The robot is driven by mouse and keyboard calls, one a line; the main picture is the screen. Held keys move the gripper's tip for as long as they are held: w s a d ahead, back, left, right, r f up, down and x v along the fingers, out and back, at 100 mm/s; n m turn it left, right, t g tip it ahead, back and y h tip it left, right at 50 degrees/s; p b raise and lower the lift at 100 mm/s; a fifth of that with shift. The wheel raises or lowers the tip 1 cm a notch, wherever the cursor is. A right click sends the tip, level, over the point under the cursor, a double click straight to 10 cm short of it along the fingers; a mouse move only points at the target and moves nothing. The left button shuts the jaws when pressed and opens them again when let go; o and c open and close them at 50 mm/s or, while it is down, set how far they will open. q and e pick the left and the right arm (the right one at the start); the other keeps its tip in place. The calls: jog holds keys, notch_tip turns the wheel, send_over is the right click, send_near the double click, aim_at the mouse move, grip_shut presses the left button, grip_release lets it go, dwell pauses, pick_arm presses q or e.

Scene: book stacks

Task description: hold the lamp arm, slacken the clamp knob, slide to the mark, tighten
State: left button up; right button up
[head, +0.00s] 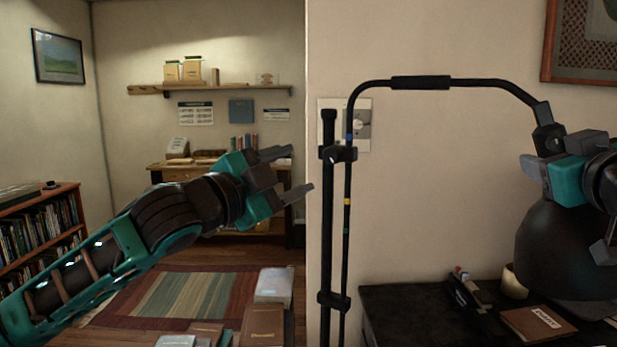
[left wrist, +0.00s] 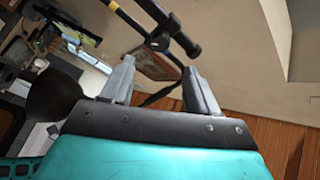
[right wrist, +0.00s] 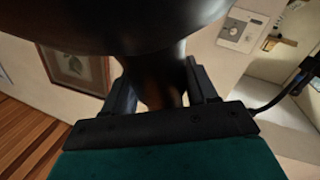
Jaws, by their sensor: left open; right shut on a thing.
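The black lamp arm (head: 440,84) rises as a thin rod, bends right and ends above a dark round shade (head: 565,250). My right gripper (head: 535,170) is shut on the arm's dark neck (right wrist: 160,90) just above the shade. The rod carries a blue band (head: 348,137) and a yellow band (head: 347,202). A clamp with a knob (head: 335,153) joins it to a thicker post (head: 328,240), near the blue band. My left gripper (head: 300,172) is open and empty, left of the clamp. In the left wrist view the clamp knob (left wrist: 158,44) shows beyond the open fingers.
A lower bracket (head: 333,300) joins post and rod. A dark desk (head: 400,305) at the lower right bears a notebook (head: 538,323) and a small cup (head: 515,280). A switch plate (head: 365,115) is on the wall behind the clamp. Books lie on the floor at lower left.

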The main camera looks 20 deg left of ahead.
pick_arm(q)
jog(key=shift+v, duration=1.35)
pick_arm(e)
jog(key=shift+r, duration=0.15)
jog(key=o, duration=1.2)
jog(key=shift+o, duration=0.2)
jog(key=shift+s, duration=0.1)
jog(key=s+d, duration=0.1)
jog(key=s, duration=1.1)
